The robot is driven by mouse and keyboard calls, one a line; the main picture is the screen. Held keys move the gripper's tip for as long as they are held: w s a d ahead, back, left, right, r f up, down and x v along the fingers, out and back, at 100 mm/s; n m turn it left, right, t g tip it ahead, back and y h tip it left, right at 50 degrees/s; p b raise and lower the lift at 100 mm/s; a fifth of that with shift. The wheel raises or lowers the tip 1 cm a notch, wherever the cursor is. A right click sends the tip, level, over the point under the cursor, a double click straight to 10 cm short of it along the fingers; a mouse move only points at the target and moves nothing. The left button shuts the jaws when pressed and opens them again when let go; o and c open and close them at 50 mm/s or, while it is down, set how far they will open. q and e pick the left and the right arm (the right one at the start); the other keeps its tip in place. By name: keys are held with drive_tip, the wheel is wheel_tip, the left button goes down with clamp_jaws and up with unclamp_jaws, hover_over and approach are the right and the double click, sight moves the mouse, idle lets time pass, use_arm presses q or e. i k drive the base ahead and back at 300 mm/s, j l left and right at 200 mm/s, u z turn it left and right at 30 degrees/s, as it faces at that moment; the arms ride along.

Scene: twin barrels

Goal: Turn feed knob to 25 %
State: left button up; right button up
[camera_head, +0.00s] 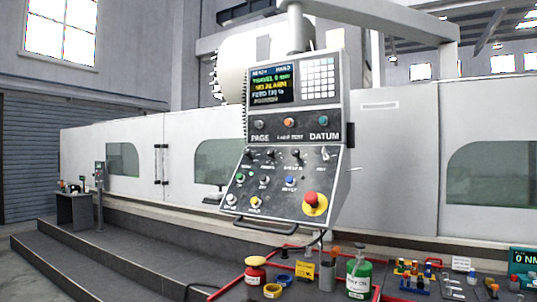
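A grey control panel (272,203) hangs from an overhead arm in the middle of the head view, its lower face tilted toward me. A row of small dark knobs with pale pointers crosses the top of that face, including a left knob (249,153), a middle knob (296,154) and a right one (325,153). Their labels are too small to read surely, so I cannot tell which is the feed knob. The screen (272,84) above shows a feed line in white whose number is blurred. Neither of my grippers is in view.
A red mushroom button (311,199) on a yellow ring sits at the panel's lower right. A handle bar (265,227) runs along its lower edge. The space before the panel is clear.

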sight(270, 152)
drive_tip(key=i+j+z, duration=0.1)
drive_tip(key=i+j, duration=0.4)
drive_tip(key=i+j+z, duration=0.15)
drive_tip(key=i+j, duration=0.35)
drive_tip(key=i+j+z, duration=0.1)
drive_tip(key=i+j, duration=0.35)
drive_tip(key=j, duration=0.2)
drive_tip(key=i+j, duration=0.1)
drive_tip(key=j, duration=0.2)
drive_tip(key=i+j+z, duration=0.1)
drive_tip(key=j, duration=0.2)
drive_tip(key=i+j, duration=0.1)
drive_tip(key=j, duration=0.25)
